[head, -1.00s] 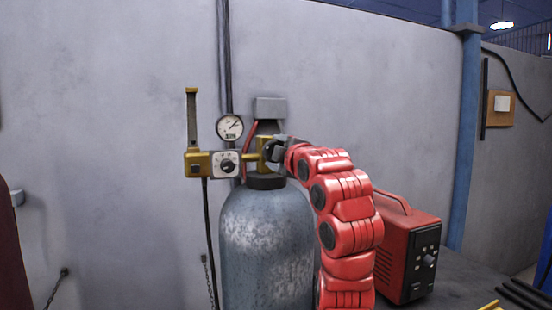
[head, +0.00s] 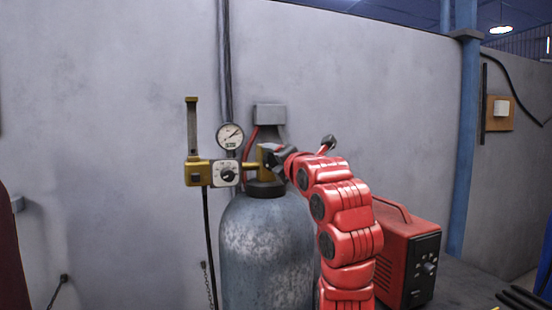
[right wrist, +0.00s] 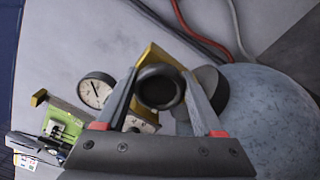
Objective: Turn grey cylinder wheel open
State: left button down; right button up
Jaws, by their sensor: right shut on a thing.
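The grey cylinder (head: 265,250) stands upright against the wall, with a brass valve (head: 264,153) above its dark collar. In the right wrist view the valve's round black wheel (right wrist: 160,90) sits between the two fingers of my right gripper (right wrist: 163,92). In the head view my right gripper (head: 279,157) is at the right side of the valve, shut on the wheel, and it hides most of the wheel. My left gripper is not in view.
A pressure gauge (head: 230,136) and a brass regulator (head: 198,172) with a flow tube and black knob are left of the valve. A red welding machine (head: 408,258) stands on the bench right of my arm. The wall is close behind the cylinder.

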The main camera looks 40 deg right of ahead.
jog(key=shift+n, duration=0.6)
jog(key=o, duration=1.4)
jog(key=shift+c, duration=0.2)
jog(key=b+v, duration=0.6)
jog(key=v, duration=1.1)
jog(key=shift+s, duration=0.2)
